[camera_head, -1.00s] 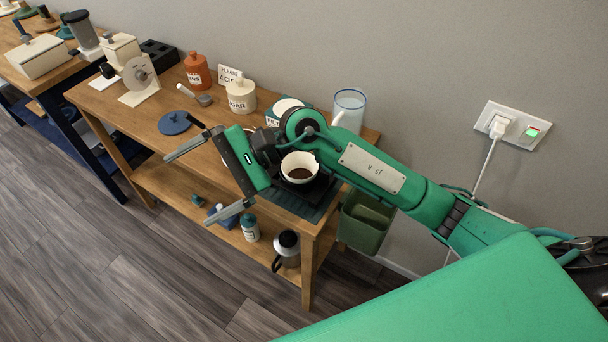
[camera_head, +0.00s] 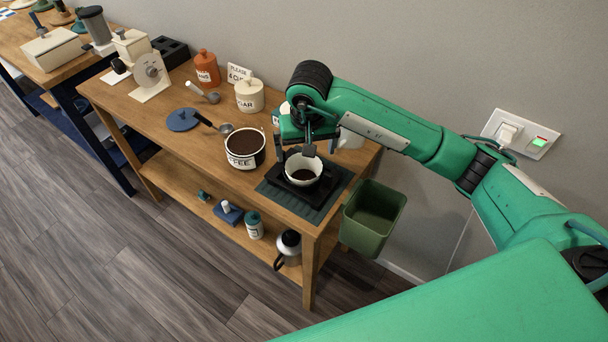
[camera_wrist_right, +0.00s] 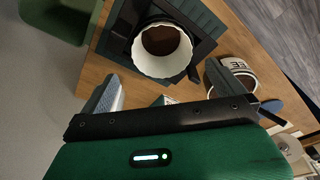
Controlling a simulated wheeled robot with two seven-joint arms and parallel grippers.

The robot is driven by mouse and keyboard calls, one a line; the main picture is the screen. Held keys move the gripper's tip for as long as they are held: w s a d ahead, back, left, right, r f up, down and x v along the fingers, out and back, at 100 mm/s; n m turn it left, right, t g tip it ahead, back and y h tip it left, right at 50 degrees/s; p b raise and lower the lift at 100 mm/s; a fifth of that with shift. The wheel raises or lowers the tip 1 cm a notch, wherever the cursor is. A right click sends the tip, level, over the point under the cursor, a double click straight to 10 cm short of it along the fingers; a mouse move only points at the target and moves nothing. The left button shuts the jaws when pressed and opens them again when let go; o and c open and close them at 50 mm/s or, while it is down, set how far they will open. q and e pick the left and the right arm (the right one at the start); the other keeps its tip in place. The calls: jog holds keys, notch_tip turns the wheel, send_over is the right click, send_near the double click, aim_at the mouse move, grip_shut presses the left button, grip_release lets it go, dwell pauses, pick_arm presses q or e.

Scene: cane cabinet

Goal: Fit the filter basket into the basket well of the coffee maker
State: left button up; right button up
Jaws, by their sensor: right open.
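The filter basket (camera_head: 315,183) appears as a round cup with a white fluted liner and brown grounds inside. It stands upright on a black square base over a dark green mat, at the table's right end. The white liner (camera_wrist_right: 163,50) and grounds also show in the right wrist view. My right gripper (camera_head: 309,148) is just behind and above the cup; in the wrist view its fingers (camera_wrist_right: 170,90) are spread, with nothing between them. The gripper partly hides the black base. I cannot make out a coffee maker or its well for certain. My left gripper is out of view.
A coffee canister (camera_head: 245,148) stands left of the mat, with a scoop (camera_head: 215,124) and blue lid (camera_head: 183,119) beyond. A sugar jar (camera_head: 249,96) and orange jar (camera_head: 207,69) stand behind. A green bin (camera_head: 372,216) hangs at the table's right end.

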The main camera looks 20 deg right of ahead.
jog(key=shift+w+f+p, duration=0.2)
jog(key=shift+f+p, duration=0.2)
jog(key=shift+f, duration=0.95)
jog(key=shift+w+f+p, duration=0.25)
jog(key=shift+f+p, duration=0.15)
jog(key=shift+f, duration=1)
jog(key=shift+w+f+p, duration=0.2)
jog(key=shift+f+p, duration=0.2)
jog(key=shift+f, duration=0.95)
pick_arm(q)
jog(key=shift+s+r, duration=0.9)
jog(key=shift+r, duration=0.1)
pick_arm(e)
jog(key=shift+c, duration=0.2)
jog(key=c, duration=0.6)
